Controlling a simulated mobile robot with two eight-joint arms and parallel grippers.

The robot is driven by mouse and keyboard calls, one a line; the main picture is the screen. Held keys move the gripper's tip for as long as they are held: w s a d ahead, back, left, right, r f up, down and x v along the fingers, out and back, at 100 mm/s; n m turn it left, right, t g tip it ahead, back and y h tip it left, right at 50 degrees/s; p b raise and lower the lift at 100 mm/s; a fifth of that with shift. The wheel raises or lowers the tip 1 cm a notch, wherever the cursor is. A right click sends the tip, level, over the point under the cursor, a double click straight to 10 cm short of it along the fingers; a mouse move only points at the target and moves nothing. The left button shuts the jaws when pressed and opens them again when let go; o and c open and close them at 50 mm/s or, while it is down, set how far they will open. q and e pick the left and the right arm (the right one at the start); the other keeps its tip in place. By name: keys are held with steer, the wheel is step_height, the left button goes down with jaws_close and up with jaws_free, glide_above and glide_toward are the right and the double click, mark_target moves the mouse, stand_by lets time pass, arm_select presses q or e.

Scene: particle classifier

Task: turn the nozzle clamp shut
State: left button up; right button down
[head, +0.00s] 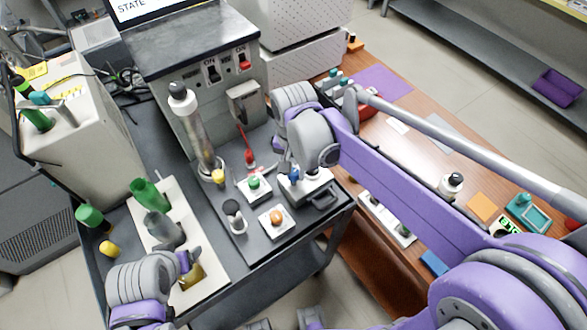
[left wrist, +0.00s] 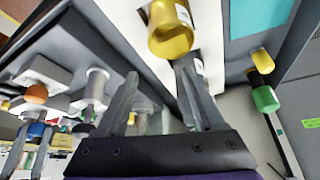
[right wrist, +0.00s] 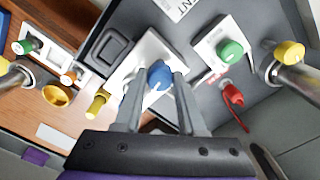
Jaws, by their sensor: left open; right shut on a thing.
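A blue knob (right wrist: 160,75) stands on a white block (right wrist: 146,53) beside a dark square pad; I cannot tell for sure that it is the nozzle clamp. My right gripper (right wrist: 158,84) has its fingertips on either side of this knob and is shut on it. In the head view the blue knob (head: 294,175) is partly covered by the right gripper (head: 289,166). My left gripper (left wrist: 158,88) is open and empty in the left wrist view, close to a gold cup (left wrist: 171,30). In the head view this gold cup (head: 190,278) lies beside the left gripper.
A green knob (head: 254,182) and an orange knob (head: 277,217) sit on white blocks close by. A red clamp (head: 249,157) is behind them. A tall tube (head: 196,128) rises at the left. A control box (head: 205,60) with switches closes off the back.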

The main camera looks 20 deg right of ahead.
mark_target(294, 172)
steer(key=shift+m, duration=1.1)
steer(key=c, duration=0.5)
jaws_free()
step_height(294, 172, up, 11)
steer(key=shift+s+f, duration=0.1)
